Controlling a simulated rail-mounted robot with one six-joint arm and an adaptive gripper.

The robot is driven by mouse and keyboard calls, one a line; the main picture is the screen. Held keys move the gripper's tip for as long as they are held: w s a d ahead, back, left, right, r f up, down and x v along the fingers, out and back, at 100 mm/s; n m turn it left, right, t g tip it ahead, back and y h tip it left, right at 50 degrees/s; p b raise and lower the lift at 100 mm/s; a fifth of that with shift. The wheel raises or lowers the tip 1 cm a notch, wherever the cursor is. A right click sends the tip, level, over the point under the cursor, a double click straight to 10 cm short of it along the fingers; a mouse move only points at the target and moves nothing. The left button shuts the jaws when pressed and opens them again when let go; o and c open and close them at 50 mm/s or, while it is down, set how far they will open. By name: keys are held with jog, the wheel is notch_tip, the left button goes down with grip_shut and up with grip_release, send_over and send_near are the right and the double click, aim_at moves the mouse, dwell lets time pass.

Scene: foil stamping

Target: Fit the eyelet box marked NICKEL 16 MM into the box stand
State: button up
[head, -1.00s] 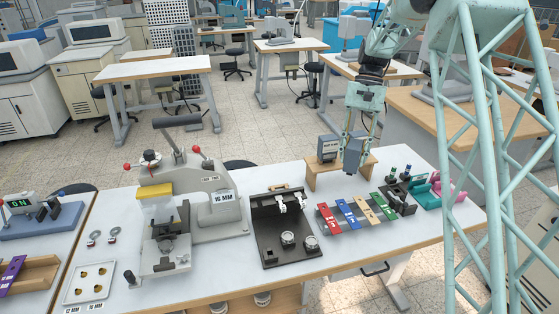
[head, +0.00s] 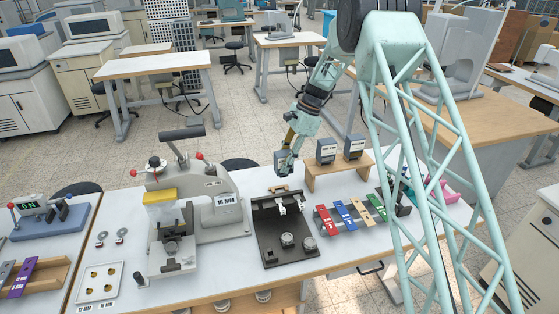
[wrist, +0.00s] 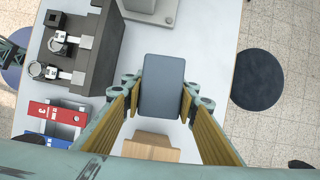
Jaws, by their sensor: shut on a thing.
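My gripper (head: 291,150) is shut on a dark blue-grey box (head: 281,160), held above the bench behind the black clamp fixture. The wrist view shows the held box (wrist: 162,85) between both fingers; no label shows on the face seen there. A wooden stand (head: 312,182) is just right of my gripper in the head view. Two similar grey boxes, a left one (head: 326,151) and a right one (head: 354,147), stand upright on it. Their pale labels are too small to read, so I cannot tell which box is marked NICKEL 16 MM.
The black fixture (head: 268,240) with white clamps is in front of the held box. A grey press (head: 218,190) stands to its left. Coloured labelled bars (head: 345,215) lie to the right. A round stool seat (wrist: 258,80) is beyond the bench edge.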

jog(key=shift+w+a+f+m, duration=0.15)
jog(key=shift+a+m, duration=0.05)
jog(key=shift+a, duration=0.25)
jog(key=shift+w+a+f+m, duration=0.15)
jog(key=shift+a+m, duration=0.05)
jog(key=shift+a, duration=0.2)
jog(key=shift+p, duration=0.35)
jog(key=shift+f+b, duration=1)
jog(key=shift+f, duration=1.85)
jog(key=shift+f, duration=1.65)
dwell(1.2)
jog(key=o, duration=1.1)
jog(key=shift+c, duration=0.2)
jog(key=shift+r, duration=0.1)
